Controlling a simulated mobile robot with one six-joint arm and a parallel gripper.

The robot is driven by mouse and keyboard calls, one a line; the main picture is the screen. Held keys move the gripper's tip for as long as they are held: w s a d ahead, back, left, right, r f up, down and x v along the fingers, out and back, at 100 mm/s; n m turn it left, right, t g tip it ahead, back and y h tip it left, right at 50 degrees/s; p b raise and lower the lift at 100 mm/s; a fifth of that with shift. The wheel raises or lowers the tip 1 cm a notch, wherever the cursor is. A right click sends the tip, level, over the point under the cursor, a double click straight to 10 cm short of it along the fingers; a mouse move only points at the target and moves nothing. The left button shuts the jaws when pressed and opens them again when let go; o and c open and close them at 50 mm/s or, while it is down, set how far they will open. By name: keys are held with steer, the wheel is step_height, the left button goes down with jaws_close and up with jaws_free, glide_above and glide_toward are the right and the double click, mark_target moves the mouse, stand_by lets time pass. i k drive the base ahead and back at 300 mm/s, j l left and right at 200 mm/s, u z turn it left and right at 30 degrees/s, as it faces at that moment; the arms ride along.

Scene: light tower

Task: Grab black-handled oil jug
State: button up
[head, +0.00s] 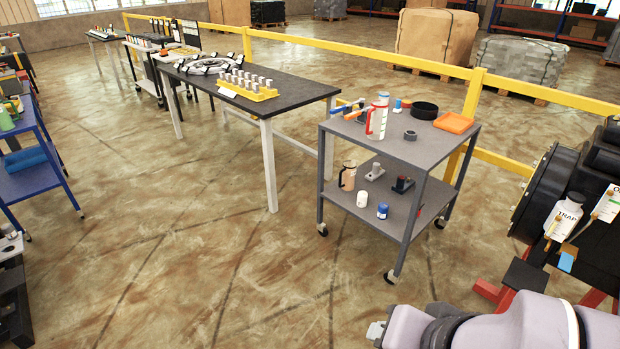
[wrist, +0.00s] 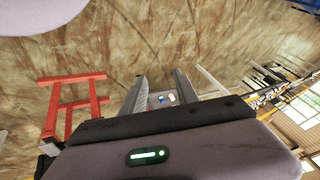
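The black-handled oil jug (head: 348,176), with a brownish body and dark handle, stands upright on the cart's lower shelf, near its left end. A red-handled jug (head: 376,118) stands on the top shelf. My gripper (wrist: 160,74) shows two grey fingers spread apart in the wrist view, with nothing held between them. In the head view, part of my gripper (head: 377,332) shows at the bottom right, well in front of the cart and apart from the jug. The black-handled jug cannot be made out in the wrist view.
The grey cart (head: 408,148) also holds a white bottle (head: 362,199), a blue-capped bottle (head: 382,211), a black bowl (head: 424,110) and an orange tray (head: 454,123). A black machine (head: 545,190) on a red stand is at the right.

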mark_target(347, 172)
steer(key=i+j+z, duration=0.4)
steer(key=i+j, duration=0.25)
steer(key=i, duration=0.35)
steer(key=i+j+z, duration=0.45)
steer(key=i+j, duration=0.45)
steer(key=i+j+u, duration=0.1)
steer(key=i, duration=0.4)
steer(key=j, duration=0.1)
